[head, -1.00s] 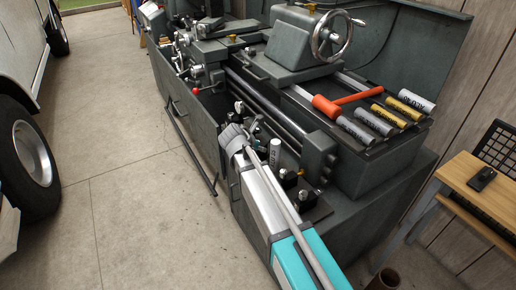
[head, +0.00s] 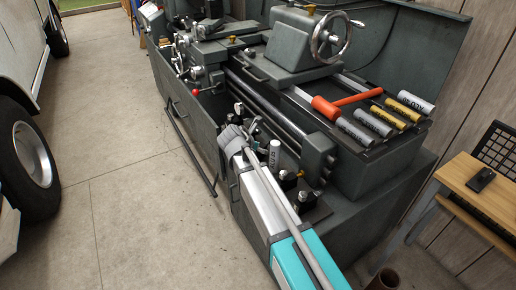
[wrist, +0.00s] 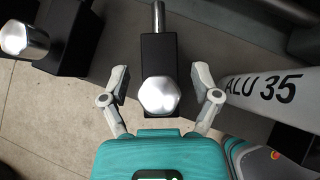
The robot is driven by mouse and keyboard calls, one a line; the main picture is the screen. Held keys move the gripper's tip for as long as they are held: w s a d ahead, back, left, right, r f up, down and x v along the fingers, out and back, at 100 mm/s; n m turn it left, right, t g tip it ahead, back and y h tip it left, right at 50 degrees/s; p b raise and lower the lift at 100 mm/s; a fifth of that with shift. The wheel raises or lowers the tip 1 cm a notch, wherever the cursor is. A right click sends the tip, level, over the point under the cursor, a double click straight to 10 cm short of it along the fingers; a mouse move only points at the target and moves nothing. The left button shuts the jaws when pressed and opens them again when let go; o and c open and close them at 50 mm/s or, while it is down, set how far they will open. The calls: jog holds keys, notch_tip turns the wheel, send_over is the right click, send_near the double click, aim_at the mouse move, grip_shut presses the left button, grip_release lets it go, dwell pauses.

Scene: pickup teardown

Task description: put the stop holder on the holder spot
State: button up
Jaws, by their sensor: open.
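A black block with a silver rounded knob and a thin metal rod at its far end, which looks like the stop holder (wrist: 157,55), lies between my fingers in the wrist view. My gripper (wrist: 160,82) is open, with one finger on each side of the block and a visible gap at both sides. In the head view my gripper (head: 236,142) is over the tray at the front of the lathe, and it hides much of what is below. I cannot pick out the holder spot.
Another black block (wrist: 68,38) with a silver knob is at the left in the wrist view. An ALU 35 cylinder (wrist: 270,88) stands close to the right finger. More black holders (head: 306,199) sit beside my arm. A red mallet (head: 327,107) and several labelled bars lie on the lathe.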

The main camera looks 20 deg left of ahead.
jog(key=p+v, duration=0.7)
jog(key=v, duration=0.4)
jog(key=shift+r+p, duration=0.25)
jog(key=shift+p, duration=0.15)
